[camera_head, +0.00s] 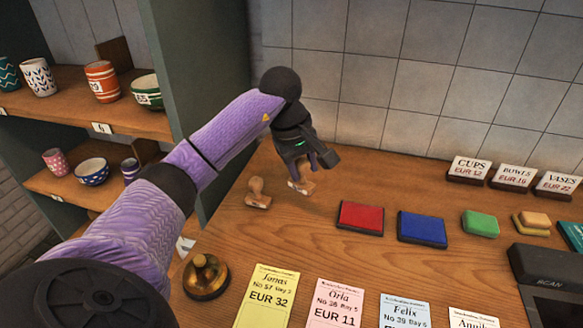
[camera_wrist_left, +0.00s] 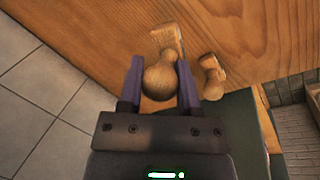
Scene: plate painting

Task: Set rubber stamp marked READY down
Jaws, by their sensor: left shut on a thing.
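My left gripper (camera_head: 303,172) is shut on a wooden rubber stamp (camera_head: 301,187), near the back of the wooden counter. In the left wrist view its two fingers (camera_wrist_left: 160,84) sit either side of the stamp's round knob (camera_wrist_left: 160,77), with the stamp's base beyond it. The stamp is at or just above the counter; I cannot tell if it touches. A second wooden stamp (camera_head: 257,193) stands just to the left in the head view and also shows in the left wrist view (camera_wrist_left: 211,75). No READY marking is readable on either stamp. My right gripper is not in view.
A red ink pad (camera_head: 361,217) and a blue ink pad (camera_head: 422,229) lie to the right. A brass bell (camera_head: 206,276) and price cards (camera_head: 267,298) are in front. Shelves with pottery (camera_head: 85,105) stand left. Bare counter lies between stamps and cards.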

